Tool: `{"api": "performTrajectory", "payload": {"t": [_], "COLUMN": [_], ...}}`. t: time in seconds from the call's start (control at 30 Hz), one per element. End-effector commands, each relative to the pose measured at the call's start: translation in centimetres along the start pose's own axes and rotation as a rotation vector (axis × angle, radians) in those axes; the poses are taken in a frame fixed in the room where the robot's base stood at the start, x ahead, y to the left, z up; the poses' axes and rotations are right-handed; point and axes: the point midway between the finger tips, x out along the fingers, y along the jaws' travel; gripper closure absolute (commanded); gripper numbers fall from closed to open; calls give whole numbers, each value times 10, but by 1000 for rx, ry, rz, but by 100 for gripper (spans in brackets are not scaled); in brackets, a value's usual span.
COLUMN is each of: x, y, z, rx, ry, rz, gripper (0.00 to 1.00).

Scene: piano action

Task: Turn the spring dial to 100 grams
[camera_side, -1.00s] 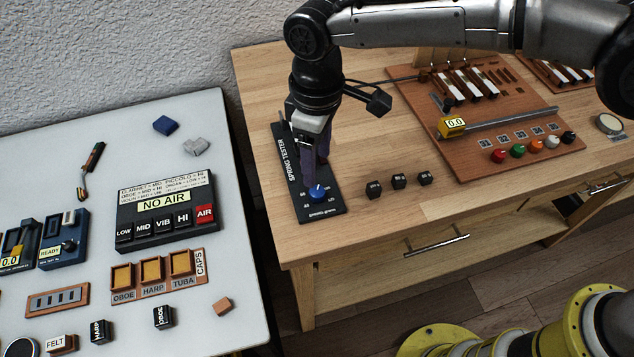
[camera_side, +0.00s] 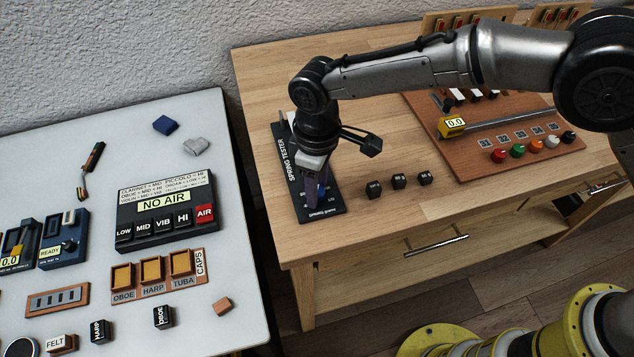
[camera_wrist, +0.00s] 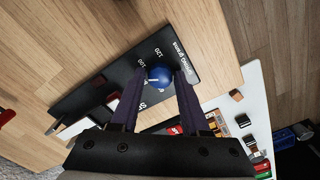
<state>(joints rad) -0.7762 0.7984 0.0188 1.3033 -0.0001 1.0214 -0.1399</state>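The spring tester is a dark flat plate (camera_side: 281,140) at the left end of the wooden bench. Its blue round dial (camera_wrist: 160,76) shows in the wrist view, with a white pointer mark toward its lower left. Printed numbers, including 120, and a grams label surround it. My gripper (camera_wrist: 161,73) is open, with its two dark purple fingers on either side of the dial. Small gaps seem to remain, and firm contact cannot be made out. In the side view my gripper (camera_side: 318,206) points down over the plate's near end and hides most of the dial.
Several small black cubes (camera_side: 398,181) stand right of the tester. A brown board (camera_side: 480,160) with coloured knobs and a yellow 0.0 display lies further right. A white table (camera_side: 245,270) with other devices stands at the left. The bench front is clear.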

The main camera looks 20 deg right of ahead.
Motion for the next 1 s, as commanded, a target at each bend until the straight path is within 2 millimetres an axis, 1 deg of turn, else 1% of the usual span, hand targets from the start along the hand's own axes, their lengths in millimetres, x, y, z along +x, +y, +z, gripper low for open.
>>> {"api": "performTrajectory", "payload": {"t": [0.03,0.17,0.2,0.23,0.47,0.63,1.0], "x": [0,0,0,0,-1,-1,-1], "y": [0,0,0,0,0,0,0], "z": [0,0,0,0,0,0,-1], "rx": [0,0,0,0,5,49,285], "ry": [0,0,0,0,1,1,3], "rz": [0,0,0,0,0,0,0], "gripper": [65,89,96,100,100,100,100]}}
